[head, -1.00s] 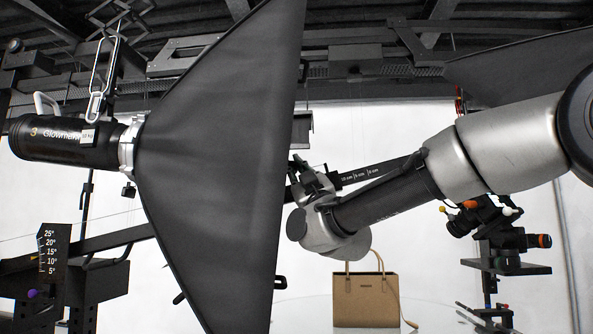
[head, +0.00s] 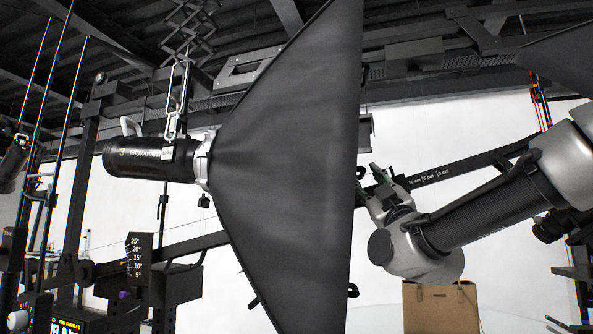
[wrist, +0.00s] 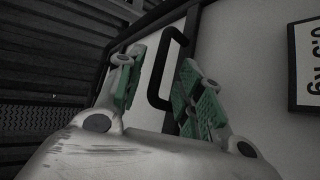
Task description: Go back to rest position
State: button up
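My gripper (head: 378,180) shows in the head view at the end of my arm, just right of the big black softbox (head: 285,170), which may hide part of it. In the wrist view my gripper (wrist: 158,82) has its two green-padded fingers spread apart, with a gap between them. A black bar handle (wrist: 166,75) on a pale panel with a dark frame appears between and beyond the fingers. I see no object held, and I cannot tell how far off the handle is.
A tan bag (head: 440,308) stands below my arm. The softbox carries a black lamp body (head: 150,158) at left. An angle scale plate (head: 137,268) and dark stands fill the lower left. Dark beams (head: 430,58) run overhead. A dark-edged sign (wrist: 307,65) is at right in the wrist view.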

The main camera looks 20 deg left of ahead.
jog(key=v, duration=0.8)
jog(key=shift+s+f, duration=0.2)
